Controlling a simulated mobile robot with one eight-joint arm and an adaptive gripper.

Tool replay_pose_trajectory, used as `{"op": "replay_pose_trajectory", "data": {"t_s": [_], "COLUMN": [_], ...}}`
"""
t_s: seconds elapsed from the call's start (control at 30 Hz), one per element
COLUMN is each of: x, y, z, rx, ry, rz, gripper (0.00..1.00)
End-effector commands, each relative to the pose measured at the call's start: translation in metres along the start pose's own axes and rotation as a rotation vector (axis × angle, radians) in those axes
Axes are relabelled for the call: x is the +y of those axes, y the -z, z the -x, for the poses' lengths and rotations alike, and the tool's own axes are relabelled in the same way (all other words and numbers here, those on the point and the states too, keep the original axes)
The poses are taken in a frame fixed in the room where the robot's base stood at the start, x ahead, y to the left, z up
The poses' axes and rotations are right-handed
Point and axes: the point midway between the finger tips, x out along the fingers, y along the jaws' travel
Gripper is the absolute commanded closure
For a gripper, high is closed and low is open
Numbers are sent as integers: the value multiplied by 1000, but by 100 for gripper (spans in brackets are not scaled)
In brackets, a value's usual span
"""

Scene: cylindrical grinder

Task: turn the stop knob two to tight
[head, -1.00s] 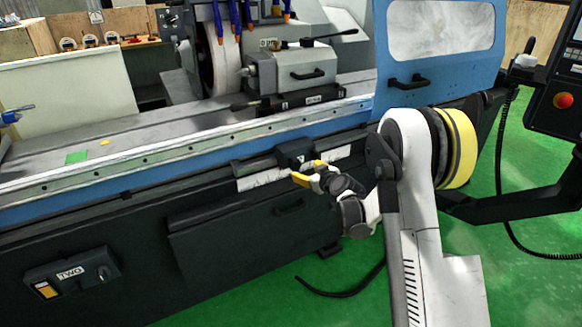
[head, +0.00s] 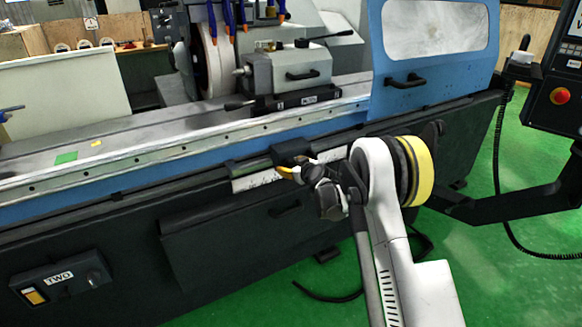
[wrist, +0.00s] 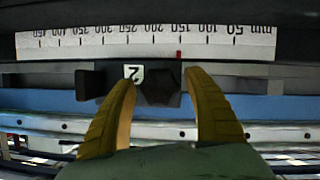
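The stop two block (wrist: 90,84) is dark and sits on the rail below the scale, with a white label "2" (wrist: 133,73) on it. Its knob (wrist: 158,87) is dark and faceted, to the right of the label. My gripper (wrist: 158,82) is open, with one yellow finger to the left and one to the right of the knob. The finger tips show a gap to the knob on both sides; the depth between them is unclear. In the head view my gripper (head: 300,167) is at the block (head: 292,152), and the knob is hidden there.
The white scale (wrist: 140,42) with a red mark runs along the rail. A dark panel labelled TWO (head: 60,280) with its own knob is at lower left. The machine's blue door (head: 430,55) stands behind my arm. A control pendant (head: 558,90) is at right.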

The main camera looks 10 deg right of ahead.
Motion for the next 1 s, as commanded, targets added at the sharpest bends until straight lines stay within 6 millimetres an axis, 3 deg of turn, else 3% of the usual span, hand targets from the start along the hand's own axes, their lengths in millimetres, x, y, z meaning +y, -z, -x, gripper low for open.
{"op": "replay_pose_trajectory", "data": {"t_s": [0.03, 0.13, 0.17, 0.63, 1.0], "x": [0, 0, 0, 1, 1], "y": [0, 0, 0, 0, 0], "z": [0, 0, 0, 0, 0], "rx": [0, 0, 0, -1, 1], "ry": [0, 0, 0, 24, 131], "rz": [0, 0, 0, -59, -321], "gripper": [56, 87, 89, 89, 89]}}
